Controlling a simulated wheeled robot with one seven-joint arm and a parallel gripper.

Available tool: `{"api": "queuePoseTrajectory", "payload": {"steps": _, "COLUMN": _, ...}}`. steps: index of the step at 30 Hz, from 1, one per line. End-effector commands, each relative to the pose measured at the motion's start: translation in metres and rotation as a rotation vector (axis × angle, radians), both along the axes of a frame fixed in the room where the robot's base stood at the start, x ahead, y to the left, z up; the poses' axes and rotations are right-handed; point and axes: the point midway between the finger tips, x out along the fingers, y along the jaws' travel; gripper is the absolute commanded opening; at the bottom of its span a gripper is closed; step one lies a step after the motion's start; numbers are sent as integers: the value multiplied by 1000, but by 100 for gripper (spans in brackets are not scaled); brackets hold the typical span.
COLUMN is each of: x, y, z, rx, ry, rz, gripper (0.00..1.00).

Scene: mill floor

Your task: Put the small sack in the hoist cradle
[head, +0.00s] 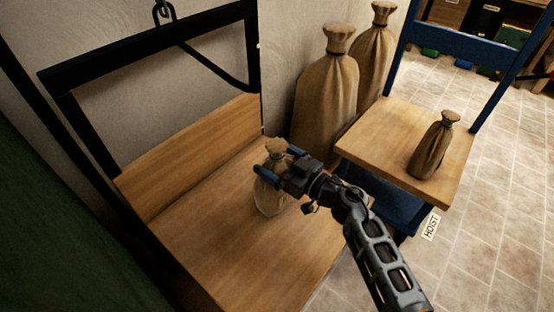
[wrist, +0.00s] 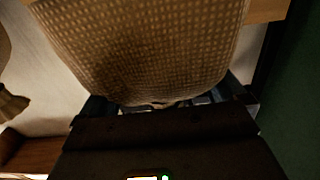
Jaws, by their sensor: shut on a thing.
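The small sack (head: 270,198) is tan cloth with a tied neck, upright over the wooden floor of a black-framed cradle (head: 215,255). This cradle has a ring at its top bar and looks like the hoist cradle. My gripper (head: 275,162) is shut on the sack near its neck. The sack's base appears at the boards; I cannot tell if it touches. In the wrist view the sack's weave (wrist: 140,40) fills the upper middle and hides the fingertips.
A blue-framed wooden stand (head: 385,135) at right holds another small sack (head: 434,145). A white HOIST tag (head: 431,226) shows at its front. Two large sacks (head: 325,85) (head: 376,50) stand behind. A wooden backboard (head: 190,155) edges the cradle. Tiled floor (head: 500,200) is clear at right.

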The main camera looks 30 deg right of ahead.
Motion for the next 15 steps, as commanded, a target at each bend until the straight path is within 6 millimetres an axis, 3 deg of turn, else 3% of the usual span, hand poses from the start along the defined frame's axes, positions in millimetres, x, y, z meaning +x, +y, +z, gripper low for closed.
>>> {"api": "queuePoseTrajectory", "payload": {"steps": 4, "x": 1, "y": 0, "z": 0, "rx": 0, "ry": -4, "rz": 0, "gripper": 12}}
{"api": "queuePoseTrajectory", "payload": {"steps": 5, "x": 0, "y": 0, "z": -3, "rx": 1, "ry": 1, "rz": 0, "gripper": 100}}
{"api": "queuePoseTrajectory", "payload": {"steps": 15, "x": -3, "y": -1, "z": 1, "rx": 1, "ry": 1, "rz": -1, "gripper": 100}}
